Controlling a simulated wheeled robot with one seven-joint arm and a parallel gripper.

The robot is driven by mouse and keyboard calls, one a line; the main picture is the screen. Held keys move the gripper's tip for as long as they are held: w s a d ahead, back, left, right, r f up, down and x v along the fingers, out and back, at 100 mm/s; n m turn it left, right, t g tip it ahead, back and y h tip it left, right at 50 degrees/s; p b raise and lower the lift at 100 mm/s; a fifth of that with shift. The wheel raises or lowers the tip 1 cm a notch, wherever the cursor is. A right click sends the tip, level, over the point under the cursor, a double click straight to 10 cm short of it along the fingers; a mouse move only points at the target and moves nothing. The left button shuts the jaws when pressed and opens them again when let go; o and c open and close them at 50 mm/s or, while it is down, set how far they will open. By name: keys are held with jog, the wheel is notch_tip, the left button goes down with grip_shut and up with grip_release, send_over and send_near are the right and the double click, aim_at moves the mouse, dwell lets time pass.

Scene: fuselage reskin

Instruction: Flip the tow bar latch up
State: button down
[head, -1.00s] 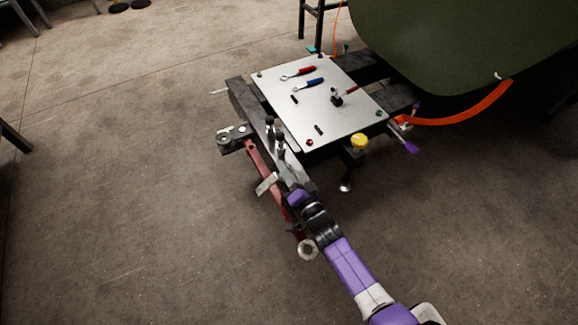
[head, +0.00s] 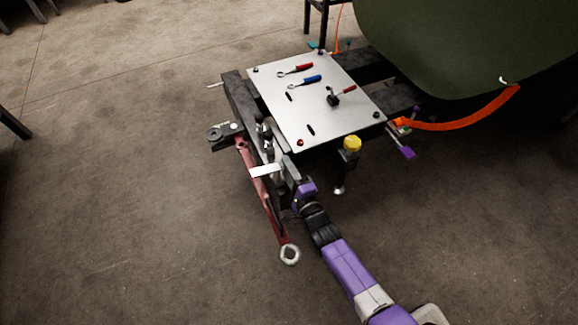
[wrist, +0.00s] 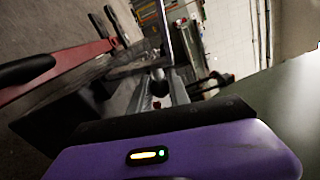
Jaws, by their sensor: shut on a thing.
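The red tow bar (head: 262,205) hangs beside the left of the cart, with a pale ring (head: 289,254) at its lower end. My gripper (head: 266,135) is at the cart's near left edge, close to the upper end of the tow bar. It is shut on a small part there, seemingly the tow bar latch, mostly hidden by the fingers. In the wrist view my gripper (wrist: 160,85) points away past a grey metal piece, and the red bar (wrist: 65,70) lies to the left. The latch's exact angle cannot be told.
The cart's pale top plate (head: 315,120) carries a red-handled tool (head: 303,67), a blue-handled tool (head: 312,79) and a small black fixture (head: 334,98). A green fuselage panel (head: 470,50) hangs at right.

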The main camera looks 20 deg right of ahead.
jog(key=shift+d+f+m, duration=0.2)
jog(key=shift+f+m, duration=0.1)
jog(key=shift+m, duration=0.2)
jog(key=c, duration=1.2)
grip_release()
jog(key=shift+c, duration=0.2)
jog(key=shift+s+r, duration=0.1)
jog(key=shift+s, duration=0.45)
jog(key=s+p, duration=0.2)
jog(key=s, duration=0.4)
jog(key=shift+s, duration=0.35)
